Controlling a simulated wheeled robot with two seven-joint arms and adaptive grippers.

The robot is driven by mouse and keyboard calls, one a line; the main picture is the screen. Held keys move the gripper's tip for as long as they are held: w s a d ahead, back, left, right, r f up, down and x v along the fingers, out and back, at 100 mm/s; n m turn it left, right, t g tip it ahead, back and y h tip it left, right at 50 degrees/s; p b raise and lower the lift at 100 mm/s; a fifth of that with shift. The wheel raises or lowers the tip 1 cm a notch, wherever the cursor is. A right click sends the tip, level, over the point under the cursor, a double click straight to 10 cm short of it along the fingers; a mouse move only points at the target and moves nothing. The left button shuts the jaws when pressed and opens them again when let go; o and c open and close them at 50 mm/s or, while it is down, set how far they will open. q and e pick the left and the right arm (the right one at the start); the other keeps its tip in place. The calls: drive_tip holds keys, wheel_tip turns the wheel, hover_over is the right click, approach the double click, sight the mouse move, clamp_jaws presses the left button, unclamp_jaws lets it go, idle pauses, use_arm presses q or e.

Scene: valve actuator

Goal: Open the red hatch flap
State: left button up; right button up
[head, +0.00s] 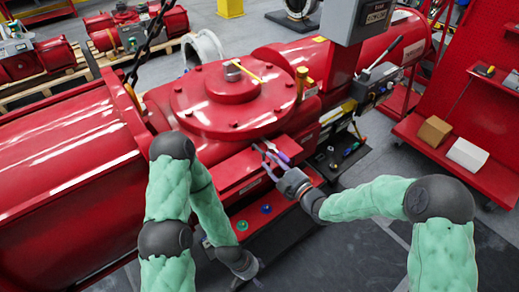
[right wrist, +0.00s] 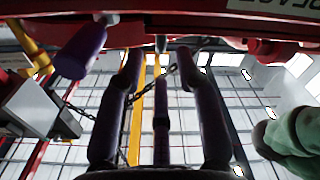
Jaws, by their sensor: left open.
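The red valve actuator (head: 228,95) fills the middle of the head view. A red box-like panel (head: 237,170) on its near side looks like the hatch flap and seems shut; its edges are hard to make out. My right gripper (head: 267,160) is at the right end of this panel, fingers apart. In the right wrist view the gripper (right wrist: 161,70) is open with nothing between its fingers, below a red edge (right wrist: 215,20) with partly cut-off lettering. Contact is unclear. My left gripper (head: 248,267) is low in front of the actuator, open, its fingers barely visible.
A purple rounded piece (right wrist: 80,52) is left of the right gripper's fingers. A green knob (head: 242,225) and a blue knob (head: 266,209) sit below the panel. A grey box (head: 350,18) stands above the actuator. A red cart (head: 455,160) is at right. Open floor lies at the front.

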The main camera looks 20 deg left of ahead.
sight(259, 149)
drive_tip(key=x, duration=0.7)
clamp_jaws()
